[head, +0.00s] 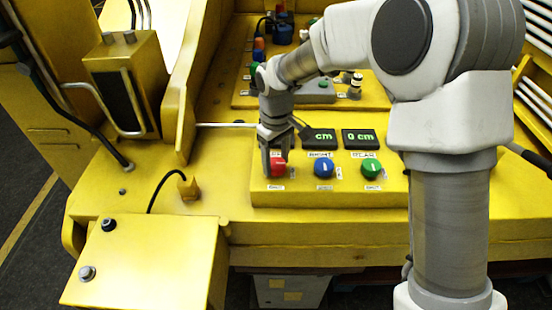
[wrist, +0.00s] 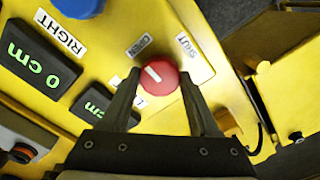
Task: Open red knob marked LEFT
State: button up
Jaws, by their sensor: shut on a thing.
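The red knob (head: 279,168) sits at the left end of the front row on the yellow control panel. It also shows in the wrist view (wrist: 160,79), between the two fingers of my gripper (wrist: 161,84). My gripper (head: 272,160) points down and is shut on the knob. The knob's white line slants toward the OPEN label (wrist: 139,46); the SHUT label (wrist: 187,46) is on the other side. The knob's name label is mostly hidden behind a finger, with only an L showing.
A blue knob (head: 324,168) marked RIGHT and a green knob (head: 371,169) stand to the right on the same panel. Two displays (head: 359,137) reading in cm are behind them. More controls (head: 318,88) are on a panel farther back.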

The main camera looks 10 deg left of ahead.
aim_at(276, 163)
dwell(0.4)
jog(key=o, duration=1.4)
jog(key=shift+c, duration=0.2)
notch_tip(276, 163, up, 18)
jog(key=shift+f+p, duration=0.25)
jog(key=shift+p, duration=0.2)
